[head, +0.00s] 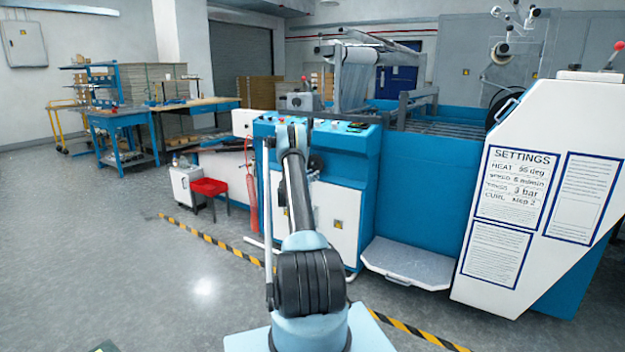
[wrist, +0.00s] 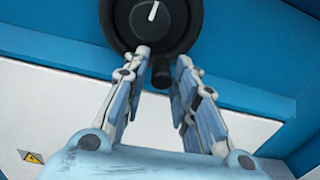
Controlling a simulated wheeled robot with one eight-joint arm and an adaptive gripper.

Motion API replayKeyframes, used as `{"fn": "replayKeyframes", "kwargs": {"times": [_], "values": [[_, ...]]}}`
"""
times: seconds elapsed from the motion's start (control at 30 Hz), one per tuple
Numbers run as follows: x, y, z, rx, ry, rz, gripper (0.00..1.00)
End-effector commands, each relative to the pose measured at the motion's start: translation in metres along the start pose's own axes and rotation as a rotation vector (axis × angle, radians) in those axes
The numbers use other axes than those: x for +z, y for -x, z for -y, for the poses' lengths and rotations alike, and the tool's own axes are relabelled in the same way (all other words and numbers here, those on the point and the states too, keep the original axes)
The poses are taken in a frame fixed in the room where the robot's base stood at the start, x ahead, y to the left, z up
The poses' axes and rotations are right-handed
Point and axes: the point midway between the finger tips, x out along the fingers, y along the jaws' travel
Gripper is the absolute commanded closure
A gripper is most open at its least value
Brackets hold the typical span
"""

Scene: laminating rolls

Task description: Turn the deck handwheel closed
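The deck handwheel (wrist: 150,27) is a dark round wheel with a white pointer mark on its hub, at the top of the wrist view and partly cut off by the frame's edge. The pointer leans slightly right of upright. A short dark handle knob (wrist: 161,77) sticks out at the wheel's lower rim. My gripper (wrist: 163,57) is open, with one finger on each side of the knob. I see gaps beside the knob, and no clear grip on it. In the head view my arm reaches to the blue console (head: 345,139), and the gripper is hidden behind it.
The wheel is on a blue panel above a white one with a yellow warning label (wrist: 31,157). A grey step (head: 405,262) juts out right of my arm. A red stool (head: 208,187) and a fire extinguisher (head: 251,205) stand left. Floor at left is clear.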

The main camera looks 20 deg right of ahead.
Motion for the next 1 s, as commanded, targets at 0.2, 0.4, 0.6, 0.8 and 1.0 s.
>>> {"fn": "replayKeyframes", "kwargs": {"times": [0.2,0.4,0.6,0.8,1.0], "values": [[0.000,-0.004,0.003,-0.001,0.000,0.000,1.00],[0.000,-0.001,0.001,-0.001,-0.014,0.000,1.00],[-0.002,-0.001,-0.003,-0.001,-0.088,0.000,1.00],[-0.004,-0.001,-0.010,-0.001,-0.234,-0.001,1.00],[-0.006,0.000,-0.020,-0.001,-0.422,-0.002,1.00]]}}
